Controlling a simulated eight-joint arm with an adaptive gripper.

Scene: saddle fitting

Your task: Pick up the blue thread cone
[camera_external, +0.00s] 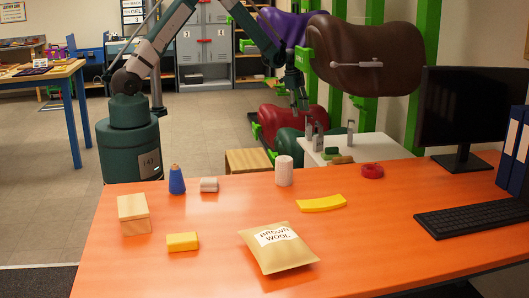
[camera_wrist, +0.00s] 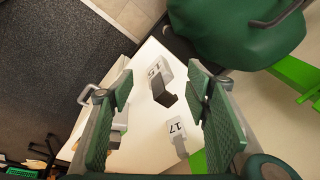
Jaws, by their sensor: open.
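The blue thread cone (camera_external: 177,181) stands upright on the orange table near its far left edge. It has a tan top. My gripper (camera_external: 300,103) is up beyond the far side of the table, well to the right of the cone, pointing down over a white side table. In the wrist view my gripper (camera_wrist: 160,118) shows two green fingers spread wide with nothing held between them. The blue thread cone is not in the wrist view.
A wooden box (camera_external: 134,214), white roll (camera_external: 209,185), yellow block (camera_external: 182,241), white cylinder (camera_external: 284,170) and brown wool packet (camera_external: 278,247) share the orange table (camera_external: 350,240). The white side table (camera_wrist: 150,75) bears numbered metal tools. Saddles (camera_external: 362,55) hang behind.

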